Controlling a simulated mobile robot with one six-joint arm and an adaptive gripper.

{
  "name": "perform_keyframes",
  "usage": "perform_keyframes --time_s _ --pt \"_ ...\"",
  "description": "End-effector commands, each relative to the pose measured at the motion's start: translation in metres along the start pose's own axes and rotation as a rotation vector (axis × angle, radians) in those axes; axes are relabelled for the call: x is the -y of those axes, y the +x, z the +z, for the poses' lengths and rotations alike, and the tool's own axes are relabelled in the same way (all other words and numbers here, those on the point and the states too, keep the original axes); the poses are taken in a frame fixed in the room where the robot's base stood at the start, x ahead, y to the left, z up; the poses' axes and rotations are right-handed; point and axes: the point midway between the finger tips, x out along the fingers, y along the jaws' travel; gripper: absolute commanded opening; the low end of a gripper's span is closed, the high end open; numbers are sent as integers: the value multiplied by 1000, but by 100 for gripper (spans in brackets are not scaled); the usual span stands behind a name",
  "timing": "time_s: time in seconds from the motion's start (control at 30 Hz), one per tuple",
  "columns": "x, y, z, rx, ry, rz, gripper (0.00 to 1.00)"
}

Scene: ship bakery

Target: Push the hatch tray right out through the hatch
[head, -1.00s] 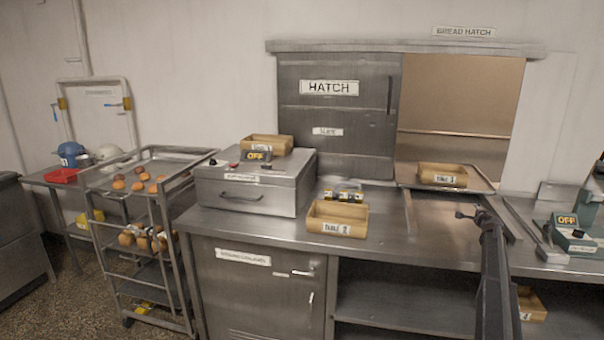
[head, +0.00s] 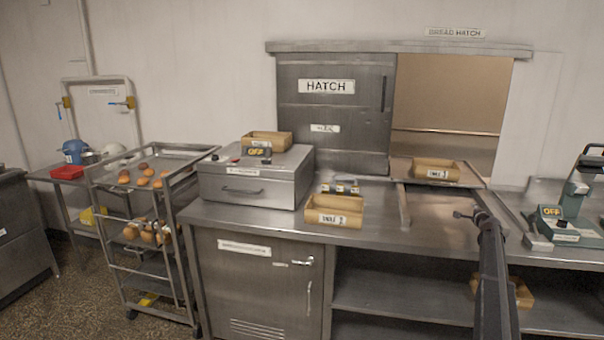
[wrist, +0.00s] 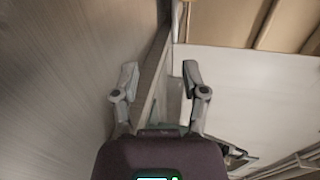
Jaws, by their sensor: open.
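The hatch tray (head: 402,171) is a shallow metal tray lying in the open right side of the bread hatch. A wooden box (head: 436,174) with a table label stands on it. My gripper (head: 462,214) is in front of the tray and to its right, over the counter, apart from the tray and empty. In the wrist view my gripper (wrist: 160,75) has its two fingers spread, with a narrow metal edge between and beyond them. I cannot tell whether the tray shows in the wrist view.
The sliding hatch door (head: 335,115) covers the opening's left side. Another wooden box (head: 334,211) stands on the counter (head: 385,235), left of two raised rails (head: 404,207). A green scale-like device (head: 572,225) stands right of my arm. A bread trolley (head: 150,225) stands left.

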Motion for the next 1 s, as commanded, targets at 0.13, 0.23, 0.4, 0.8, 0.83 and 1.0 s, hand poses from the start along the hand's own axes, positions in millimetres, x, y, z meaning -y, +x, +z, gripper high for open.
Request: perform_keyframes --time_s 0.13,0.23,0.4,0.8,0.83,1.0 --pt "-2 -7 14 19 -23 13 57" --pt "-4 -11 24 35 -42 25 57" --pt "-9 -22 48 73 -86 51 57" --pt "-34 -80 145 233 -278 163 57" --pt "-38 -88 156 253 -304 178 57" --pt "-60 -139 218 373 -451 262 57"
